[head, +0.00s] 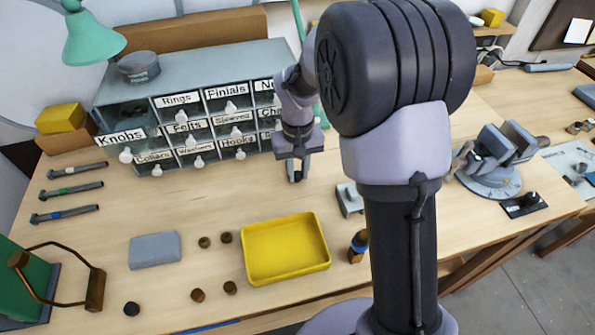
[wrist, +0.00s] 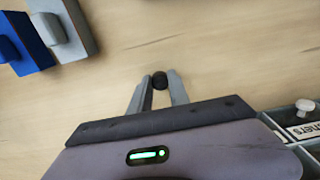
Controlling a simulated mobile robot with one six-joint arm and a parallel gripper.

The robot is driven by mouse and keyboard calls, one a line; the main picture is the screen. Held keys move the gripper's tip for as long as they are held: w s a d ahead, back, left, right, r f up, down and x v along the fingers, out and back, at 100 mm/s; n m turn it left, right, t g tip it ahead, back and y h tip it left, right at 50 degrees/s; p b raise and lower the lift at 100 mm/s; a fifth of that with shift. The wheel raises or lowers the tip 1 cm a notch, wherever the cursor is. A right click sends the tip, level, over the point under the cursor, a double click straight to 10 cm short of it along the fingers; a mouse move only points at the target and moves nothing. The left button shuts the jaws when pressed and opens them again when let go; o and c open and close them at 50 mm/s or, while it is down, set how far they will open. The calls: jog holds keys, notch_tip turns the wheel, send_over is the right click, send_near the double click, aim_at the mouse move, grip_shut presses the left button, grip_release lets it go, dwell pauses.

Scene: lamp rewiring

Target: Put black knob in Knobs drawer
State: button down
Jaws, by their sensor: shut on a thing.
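My gripper (head: 297,178) is above the table, in front of the right part of the drawer cabinet. In the wrist view its fingers (wrist: 159,88) are shut on a small dark round knob (wrist: 160,79), which looks black. The Knobs drawer (head: 121,138) is at the cabinet's left end, its labelled front standing out ahead of the other fronts, so it looks pulled open. Its inside is hard to make out. Another black round piece (head: 132,309) lies on the table at the front left.
The grey cabinet (head: 205,68) holds several labelled drawers with white pulls. A green lamp (head: 92,38) hangs over the cabinet's left end.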

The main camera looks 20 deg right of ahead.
jog(key=shift+f, duration=0.2)
jog(key=c, duration=1.2)
grip_release()
jog(key=shift+c, duration=0.2)
